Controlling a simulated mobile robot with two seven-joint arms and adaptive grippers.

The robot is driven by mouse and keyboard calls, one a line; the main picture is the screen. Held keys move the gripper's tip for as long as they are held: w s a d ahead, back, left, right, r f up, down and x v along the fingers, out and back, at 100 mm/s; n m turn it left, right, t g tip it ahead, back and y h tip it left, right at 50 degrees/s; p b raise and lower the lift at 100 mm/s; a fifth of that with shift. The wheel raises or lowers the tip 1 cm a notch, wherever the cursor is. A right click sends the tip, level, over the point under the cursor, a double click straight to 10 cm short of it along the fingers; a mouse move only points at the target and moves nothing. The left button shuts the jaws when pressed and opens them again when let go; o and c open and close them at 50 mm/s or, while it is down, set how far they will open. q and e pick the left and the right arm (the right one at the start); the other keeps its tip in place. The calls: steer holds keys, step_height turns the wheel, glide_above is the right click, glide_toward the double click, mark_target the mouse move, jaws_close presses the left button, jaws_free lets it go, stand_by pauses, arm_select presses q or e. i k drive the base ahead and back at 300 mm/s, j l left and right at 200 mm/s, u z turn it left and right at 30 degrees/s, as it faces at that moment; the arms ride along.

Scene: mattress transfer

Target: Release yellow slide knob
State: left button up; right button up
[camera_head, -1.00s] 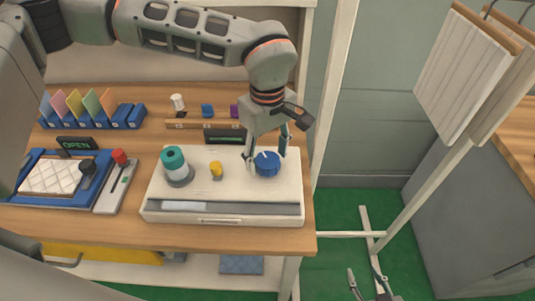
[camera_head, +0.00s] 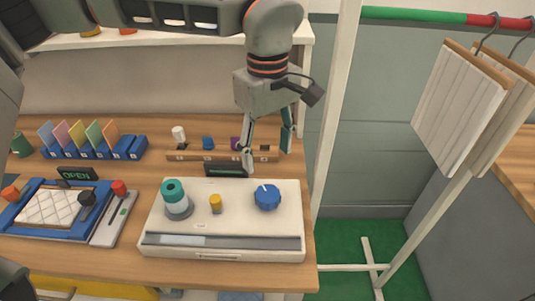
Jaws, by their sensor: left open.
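The small yellow knob (camera_head: 215,204) stands upright on the white control box (camera_head: 222,222), between a teal-topped cylinder (camera_head: 175,198) and a round blue dial (camera_head: 267,197). My left gripper (camera_head: 267,160) is open and empty, its fingers apart above the back edge of the box. It is behind and to the right of the yellow knob and does not touch it or the blue dial. My right gripper is not in view.
Behind the box are a dark display (camera_head: 226,169) and a wooden rack (camera_head: 180,155) with small coloured pieces. A blue tray (camera_head: 48,207) and a grey slider unit with a red knob (camera_head: 118,188) lie to the left. A rail with hanging panels (camera_head: 460,108) stands right.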

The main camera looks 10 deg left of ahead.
mark_target(216, 202)
steer(key=k, duration=1)
